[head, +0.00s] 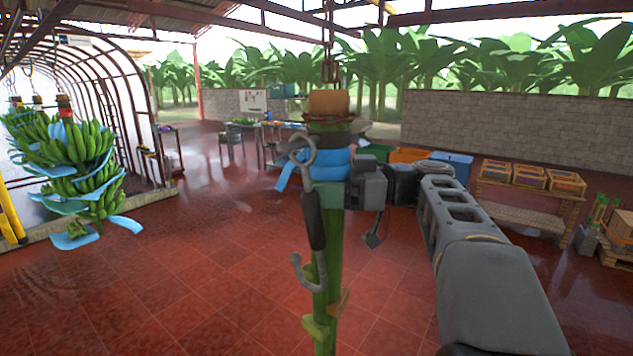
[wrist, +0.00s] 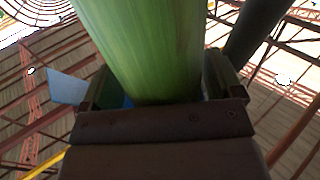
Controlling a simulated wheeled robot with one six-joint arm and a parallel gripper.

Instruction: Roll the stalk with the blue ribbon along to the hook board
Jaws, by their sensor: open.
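A bare green stalk (head: 333,268) hangs upright in the middle of the head view, close to me. A blue ribbon (head: 331,165) is wrapped around its upper part, with a loose end to the left. Its top hangs from an overhead chain. My gripper (head: 345,188) is at the stalk just below the ribbon, coming from the right. In the wrist view my gripper (wrist: 160,88) is open, with the stalk (wrist: 140,45) between its fingers; contact cannot be told. A pale board (head: 252,101) with small items stands far back; I cannot make out hooks on it.
A metal hook with a dark handle (head: 313,222) hangs in front of the stalk. A banana bunch (head: 80,165) with blue sheets hangs at left. Tables (head: 245,127) stand behind; a crate rack (head: 527,187) stands at right. The red floor is open at front left.

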